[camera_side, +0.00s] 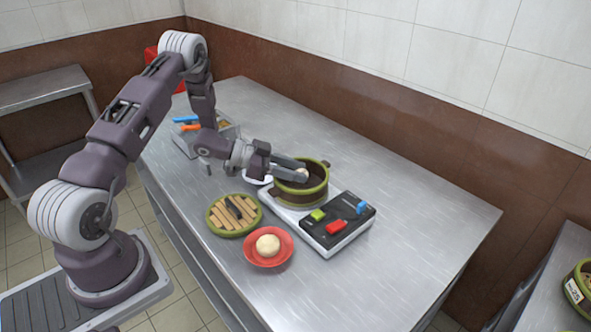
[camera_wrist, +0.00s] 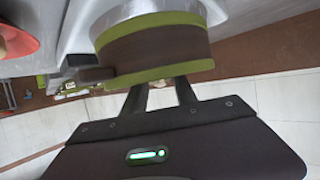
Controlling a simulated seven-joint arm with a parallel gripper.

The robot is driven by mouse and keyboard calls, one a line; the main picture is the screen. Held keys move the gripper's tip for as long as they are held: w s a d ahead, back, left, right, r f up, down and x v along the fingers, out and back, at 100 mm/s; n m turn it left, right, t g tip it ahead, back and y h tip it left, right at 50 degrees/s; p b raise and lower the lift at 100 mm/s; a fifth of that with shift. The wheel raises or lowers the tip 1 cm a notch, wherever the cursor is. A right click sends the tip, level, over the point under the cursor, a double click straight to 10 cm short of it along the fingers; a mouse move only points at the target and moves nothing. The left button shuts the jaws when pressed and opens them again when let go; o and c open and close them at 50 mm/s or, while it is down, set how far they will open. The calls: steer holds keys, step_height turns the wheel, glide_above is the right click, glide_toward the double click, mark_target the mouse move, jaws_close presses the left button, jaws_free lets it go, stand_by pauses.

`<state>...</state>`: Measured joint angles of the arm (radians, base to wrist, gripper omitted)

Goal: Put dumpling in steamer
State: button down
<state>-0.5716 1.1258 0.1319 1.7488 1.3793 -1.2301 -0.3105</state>
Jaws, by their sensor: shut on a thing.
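The steamer (camera_side: 300,190) is a round dark-brown basket with green rims, standing lidless on the appliance. It also fills the top of the wrist view (camera_wrist: 155,50). My gripper (camera_side: 301,168) reaches over the steamer's opening from the left, its fingers shut on a small pale dumpling (camera_side: 302,174). In the wrist view, my gripper's fingers (camera_wrist: 161,92) point toward the steamer wall, with a pale bit between them. I cannot tell whether the held dumpling touches the steamer's floor. Another pale dumpling (camera_side: 268,244) sits on a red plate (camera_side: 252,258) in front.
The slatted lid (camera_side: 219,222) with a green rim and dark handle lies left of the red plate. The appliance's black panel (camera_side: 345,232) has red, green and blue controls. A metal tray (camera_side: 187,148) with coloured tools is behind my arm. The table's right side is clear.

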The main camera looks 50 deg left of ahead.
steer(key=shift+f, duration=0.35)
stand_by(0.3)
steer(key=c, duration=0.9)
jaws_free()
steer(key=shift+c, duration=1.3)
steer(key=shift+v, duration=2.45)
step_height(320, 180, up, 7)
